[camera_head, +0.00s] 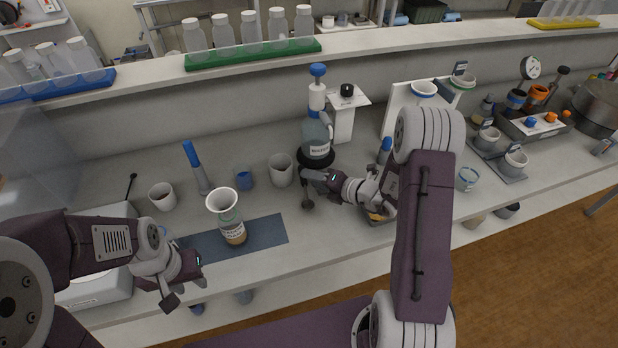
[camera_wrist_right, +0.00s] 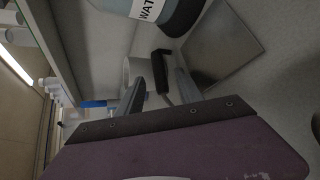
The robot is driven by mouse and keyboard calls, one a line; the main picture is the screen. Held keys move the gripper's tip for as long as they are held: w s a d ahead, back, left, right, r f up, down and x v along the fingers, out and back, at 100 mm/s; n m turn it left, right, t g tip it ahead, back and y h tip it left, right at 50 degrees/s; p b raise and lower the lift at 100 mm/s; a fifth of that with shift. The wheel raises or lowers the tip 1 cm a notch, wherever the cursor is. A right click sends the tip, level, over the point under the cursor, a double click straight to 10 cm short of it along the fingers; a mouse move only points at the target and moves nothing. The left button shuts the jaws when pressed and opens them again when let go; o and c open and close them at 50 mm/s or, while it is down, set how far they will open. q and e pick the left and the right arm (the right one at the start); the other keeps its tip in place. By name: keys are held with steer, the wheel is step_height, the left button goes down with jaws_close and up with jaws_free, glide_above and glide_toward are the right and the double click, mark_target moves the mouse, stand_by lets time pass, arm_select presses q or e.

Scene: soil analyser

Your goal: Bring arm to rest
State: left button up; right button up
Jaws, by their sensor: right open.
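My right gripper (camera_head: 308,190) is open over the bench, in front of the water bottle (camera_head: 317,140) and right of a white beaker (camera_head: 281,170). In the right wrist view its dark fingers (camera_wrist_right: 148,80) stand apart with nothing visibly held between them. The labelled water bottle (camera_wrist_right: 160,10) shows just beyond them. My left gripper (camera_head: 178,285) is low at the front edge of the bench, left of the blue-grey mat (camera_head: 268,232).
A bottle with a filter funnel (camera_head: 226,212) stands on the mat. A white cup (camera_head: 162,196), blue-handled tool (camera_head: 197,165) and blue cup (camera_head: 245,179) stand behind it. A white stand (camera_head: 344,118) is beside the water bottle. My right forearm hides part of the bench.

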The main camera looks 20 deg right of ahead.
arm_select(q)
steer(key=shift+r, duration=0.1)
arm_select(e)
steer(key=v, duration=0.7)
